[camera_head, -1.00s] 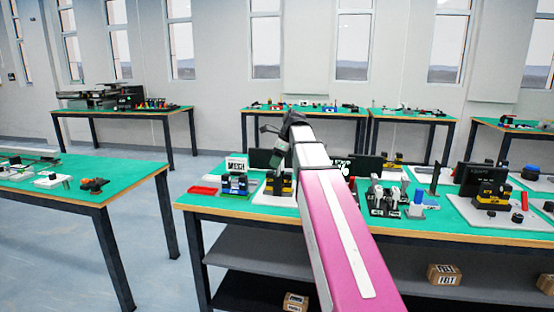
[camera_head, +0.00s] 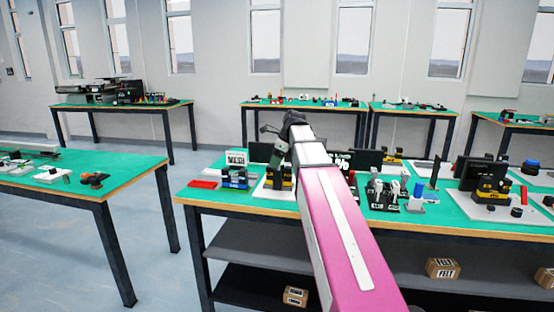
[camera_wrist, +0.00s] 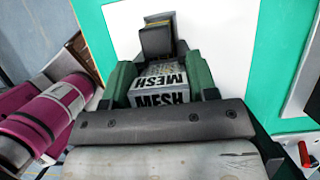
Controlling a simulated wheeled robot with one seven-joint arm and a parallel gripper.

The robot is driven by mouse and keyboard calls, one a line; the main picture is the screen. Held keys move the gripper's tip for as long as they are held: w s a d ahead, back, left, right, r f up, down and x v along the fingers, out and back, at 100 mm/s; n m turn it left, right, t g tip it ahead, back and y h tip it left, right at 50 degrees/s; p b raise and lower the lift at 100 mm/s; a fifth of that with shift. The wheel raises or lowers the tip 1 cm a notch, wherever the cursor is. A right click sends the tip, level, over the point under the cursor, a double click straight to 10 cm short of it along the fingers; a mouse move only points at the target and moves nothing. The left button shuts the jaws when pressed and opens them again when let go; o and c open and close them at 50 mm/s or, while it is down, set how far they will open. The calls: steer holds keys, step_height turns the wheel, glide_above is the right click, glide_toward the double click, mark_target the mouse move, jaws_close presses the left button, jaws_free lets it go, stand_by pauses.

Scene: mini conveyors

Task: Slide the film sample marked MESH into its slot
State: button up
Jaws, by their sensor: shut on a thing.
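My gripper (camera_wrist: 160,76) is shut on the film sample marked MESH (camera_wrist: 161,97), a grey-and-white block with black lettering held between the green fingers in the wrist view. A black upright piece with a yellow part behind it (camera_wrist: 157,40) stands just past the sample, over a white base plate (camera_wrist: 215,30). I cannot tell whether the sample touches this piece, and the slot itself is hidden. In the head view my gripper (camera_head: 277,160) is above a black-and-yellow fixture (camera_head: 280,180) on the green table; the sample cannot be made out there.
A white sign reading MESH (camera_head: 236,159) stands left of the fixture, by a blue-and-black holder (camera_head: 235,178) and a red tray (camera_head: 204,184). Black panels and small devices crowd the table to the right. Another green table (camera_head: 70,190) stands at left across a floor gap.

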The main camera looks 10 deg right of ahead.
steer(key=shift+f, duration=0.35)
steer(key=o, duration=1)
steer(key=v, duration=1)
steer(key=shift+d+r, duration=0.15)
steer(key=shift+r, duration=0.2)
steer(key=shift+s, duration=0.15)
